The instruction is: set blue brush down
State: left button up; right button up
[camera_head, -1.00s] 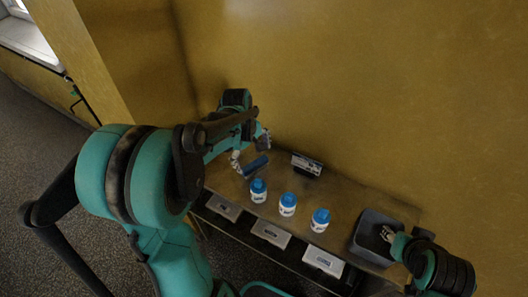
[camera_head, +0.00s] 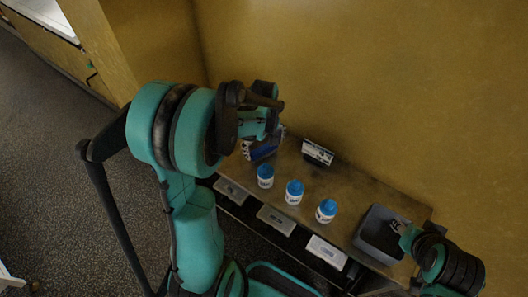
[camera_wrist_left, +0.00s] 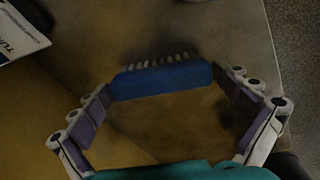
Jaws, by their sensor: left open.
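The blue brush (camera_wrist_left: 160,78) is in the left wrist view, with its pale bristles along the far edge. It is over the brown tabletop; I cannot tell surely whether it rests on it. My left gripper (camera_wrist_left: 163,96) is open, with one finger near each end of the brush. In the head view my left gripper (camera_head: 263,146) is at the table's far left end, and my arm hides much of the area. My right gripper (camera_head: 397,224) is at the dark bin at the right; its fingers are too small to read.
Several blue-capped white bottles stand in a row, including the middle one (camera_head: 294,193). A small printed sign (camera_head: 318,152) stands behind them. The dark bin (camera_head: 369,240) is at the right end. Light boxes (camera_head: 276,221) sit below the table's front edge. The yellow wall is close behind.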

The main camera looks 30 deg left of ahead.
pick_arm(q)
jog(key=c, duration=0.9)
jog(key=shift+r, duration=0.1)
